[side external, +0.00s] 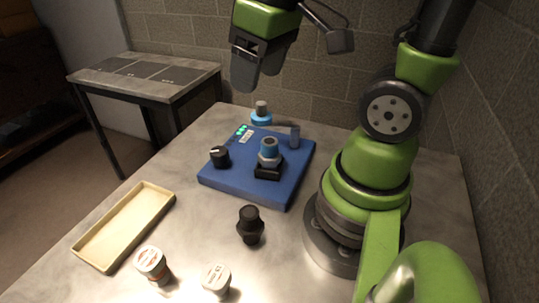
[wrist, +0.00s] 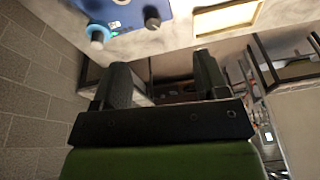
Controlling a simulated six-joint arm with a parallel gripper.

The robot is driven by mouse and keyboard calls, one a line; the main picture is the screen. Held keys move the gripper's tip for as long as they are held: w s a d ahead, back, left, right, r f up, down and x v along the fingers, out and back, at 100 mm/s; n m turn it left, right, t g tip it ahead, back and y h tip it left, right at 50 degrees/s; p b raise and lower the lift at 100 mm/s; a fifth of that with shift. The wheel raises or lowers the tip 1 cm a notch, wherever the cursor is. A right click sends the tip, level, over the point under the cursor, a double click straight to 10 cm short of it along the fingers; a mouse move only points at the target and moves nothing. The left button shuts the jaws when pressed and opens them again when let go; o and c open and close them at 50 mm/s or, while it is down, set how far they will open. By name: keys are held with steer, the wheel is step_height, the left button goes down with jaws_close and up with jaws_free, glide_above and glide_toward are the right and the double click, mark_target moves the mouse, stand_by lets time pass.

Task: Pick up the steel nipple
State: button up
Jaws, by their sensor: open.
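My gripper (side external: 246,76) is high above the table, behind and left of the blue board (side external: 225,182). In the wrist view its two fingers (wrist: 163,80) are apart with nothing between them. A plain grey cylinder (side external: 294,136) stands upright at the board's back right. Another piece, with a grey top and blue collar (side external: 261,113), stands at the board's back edge; it also appears to show in the wrist view (wrist: 97,37). I cannot tell for sure which is the steel nipple.
A black knob (side external: 220,156) sits on the board's left. A black fitting (side external: 250,226) and two pale-topped pieces, one left (side external: 152,264) and one right (side external: 216,281), stand in front. An empty cream tray (side external: 165,191) lies at left. A side table (side external: 146,80) and block wall are behind.

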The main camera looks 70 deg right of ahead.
mark_target(269, 141)
steer(key=d+f+n+g, duration=0.1)
steer(key=f, duration=0.1)
steer(key=d+f+n+g, duration=0.1)
steer(key=d+f, duration=0.1)
steer(key=f, duration=0.1)
steer(key=w+d+f+n+g, duration=0.1)
steer(key=f+g, duration=0.1)
steer(key=shift+d+f, duration=0.3)
steer(key=f, duration=0.5)
steer(key=shift+s+d, duration=0.1)
steer(key=shift+s, duration=0.2)
steer(key=shift+d+f, duration=0.15)
steer(key=shift+f, duration=1.15)
steer(key=shift+d+f, duration=0.1)
steer(key=shift+f, duration=1.15)
steer(key=shift+c, duration=0.2)
steer(key=c, duration=0.9)
